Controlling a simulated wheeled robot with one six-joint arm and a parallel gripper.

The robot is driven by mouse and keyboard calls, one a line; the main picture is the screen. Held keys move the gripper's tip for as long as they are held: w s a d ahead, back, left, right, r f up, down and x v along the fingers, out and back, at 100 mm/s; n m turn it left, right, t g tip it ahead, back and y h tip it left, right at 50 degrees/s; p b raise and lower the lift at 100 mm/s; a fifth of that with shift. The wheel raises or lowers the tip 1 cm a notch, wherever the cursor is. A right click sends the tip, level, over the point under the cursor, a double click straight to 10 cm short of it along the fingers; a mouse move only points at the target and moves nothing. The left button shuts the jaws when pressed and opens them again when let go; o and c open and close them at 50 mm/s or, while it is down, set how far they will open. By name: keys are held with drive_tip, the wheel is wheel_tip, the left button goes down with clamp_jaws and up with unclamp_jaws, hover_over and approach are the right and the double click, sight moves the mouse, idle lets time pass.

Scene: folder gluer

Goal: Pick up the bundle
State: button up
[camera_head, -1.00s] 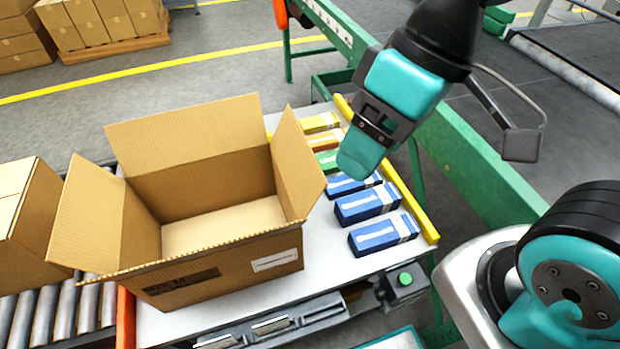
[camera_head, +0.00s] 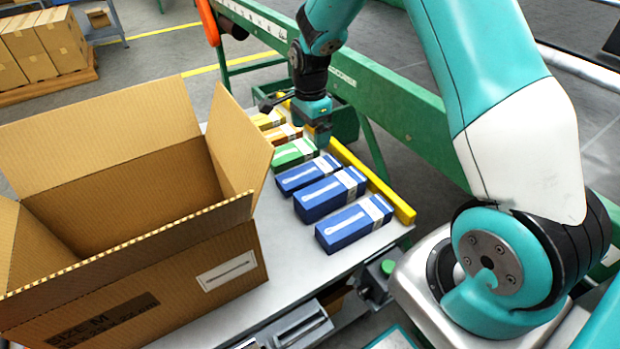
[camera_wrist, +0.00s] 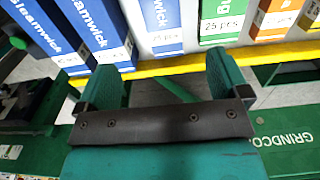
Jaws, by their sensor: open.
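A row of small packs lies on the white table (camera_head: 290,262): three blue ones (camera_head: 355,222) nearest, then green (camera_head: 294,153), orange (camera_head: 284,133) and yellow (camera_head: 266,120). I cannot tell which is the bundle. In the wrist view, blue packs (camera_wrist: 160,24), a green pack (camera_wrist: 222,22) and an orange pack (camera_wrist: 274,20) stand beyond my fingers. My gripper (camera_head: 318,136) is open and empty, pointing down by the yellow rail beside the green and orange packs.
A large open carton (camera_head: 130,270) stands on the table left of the packs. The yellow rail (camera_head: 385,190) runs along the packs' right side. A green machine beam (camera_head: 390,95) passes behind the gripper. Stacked cartons (camera_head: 40,45) stand at the back left.

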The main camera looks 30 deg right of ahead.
sight(310, 171)
wheel_tip(310, 171, down, 14)
drive_tip(key=shift+w+f+b, duration=0.1)
drive_tip(key=shift+b, duration=0.35)
drive_tip(key=c, duration=1)
drive_tip(key=shift+c, duration=0.4)
drive_tip(key=shift+r, duration=0.2)
